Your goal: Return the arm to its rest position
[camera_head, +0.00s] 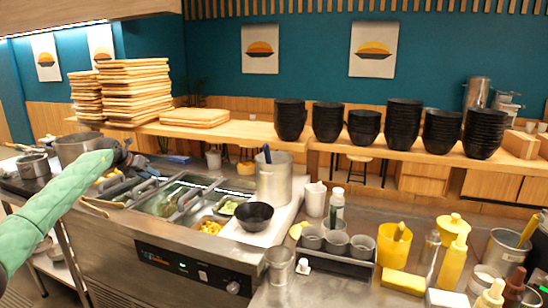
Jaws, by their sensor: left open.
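My left arm, in a pale green quilted sleeve, comes in from the left edge. My left gripper (143,163) is dark and small in the picture, above the left end of the topping counter, near a metal pot (78,148). It is open, and I see nothing held in it. My right gripper is not in view. A black bowl (254,216) stands on a white board (268,236) at the counter's right end, well apart from the left gripper.
Topping bins (165,200) sit below and right of the gripper. A tall steel pot (273,180) stands by the bowl. Stacked wooden trays (135,88) and black bowl stacks (404,122) line the back shelf. Bottles and a yellow cup (392,246) crowd the right counter.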

